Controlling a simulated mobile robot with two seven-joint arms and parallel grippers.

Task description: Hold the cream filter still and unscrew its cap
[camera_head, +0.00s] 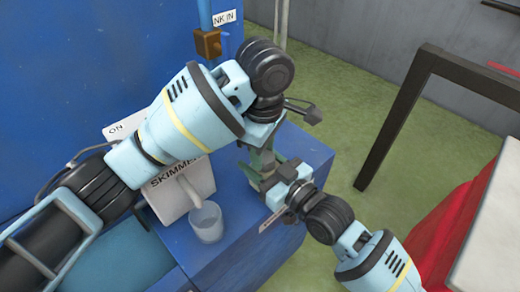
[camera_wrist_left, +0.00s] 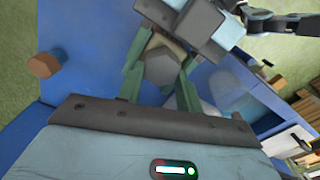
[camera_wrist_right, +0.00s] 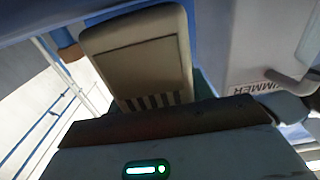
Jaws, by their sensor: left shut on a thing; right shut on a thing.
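My left gripper (camera_head: 258,166) reaches down from the upper left over the blue cabinet. In the left wrist view its green fingers (camera_wrist_left: 160,82) are shut on the six-sided grey-brown cap (camera_wrist_left: 161,69). A little of the cream filter (camera_wrist_left: 168,42) shows just beyond the cap. My right gripper (camera_head: 278,186) comes from the lower right and meets the left one, shut on the filter. In the right wrist view the filter (camera_wrist_right: 140,55) is a large cream block with rounded corners and dark slots; it hides most of my right fingers. The head view barely shows the filter.
The blue cabinet (camera_head: 235,262) lies below the grippers. A blue pipe with a brown fitting (camera_head: 207,43) stands behind. A dark frame (camera_head: 400,120) and a red cloth (camera_head: 460,230) are at right.

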